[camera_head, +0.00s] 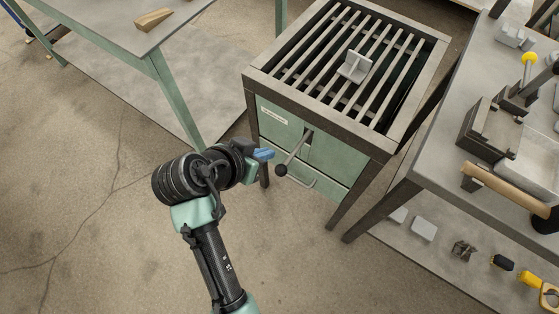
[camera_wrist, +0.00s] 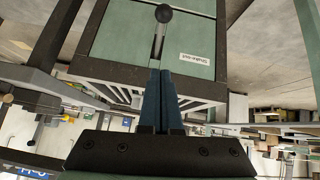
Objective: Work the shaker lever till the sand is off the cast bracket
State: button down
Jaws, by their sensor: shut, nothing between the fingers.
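The cast bracket (camera_head: 354,67) is a light grey angled piece lying on the slatted grate of the shaker (camera_head: 262,88). No sand on it can be made out at this size. The shaker lever (camera_head: 293,155) is a thin rod with a dark ball knob on the front of the green cabinet, slanting down to the left. In the wrist view the lever's knob (camera_wrist: 164,13) shows beyond the fingertips. My gripper (camera_head: 264,154) is shut and empty, just left of the lever and apart from its knob. Its blue fingers (camera_wrist: 160,75) are together in the wrist view.
A green-legged table (camera_head: 110,38) with a wooden wedge (camera_head: 153,19) stands at upper left. A grey workbench (camera_head: 448,140) with tools is close on the right, with several items on its lower shelf. The floor left of the shaker is clear.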

jog(key=b, duration=0.2)
send_over(279, 167)
jog(key=w+d, duration=0.1)
jog(key=w, duration=0.1)
notch_tip(279, 167, down, 8)
jog(key=shift+s+a+f+p, duration=0.3)
jog(key=shift+s+f, duration=0.35)
jog(key=shift+f, duration=0.15)
jog(key=shift+s+a+f, duration=0.1)
jog(key=shift+s+f, duration=0.25)
jog(key=shift+f, duration=0.15)
jog(key=shift+f, duration=0.1)
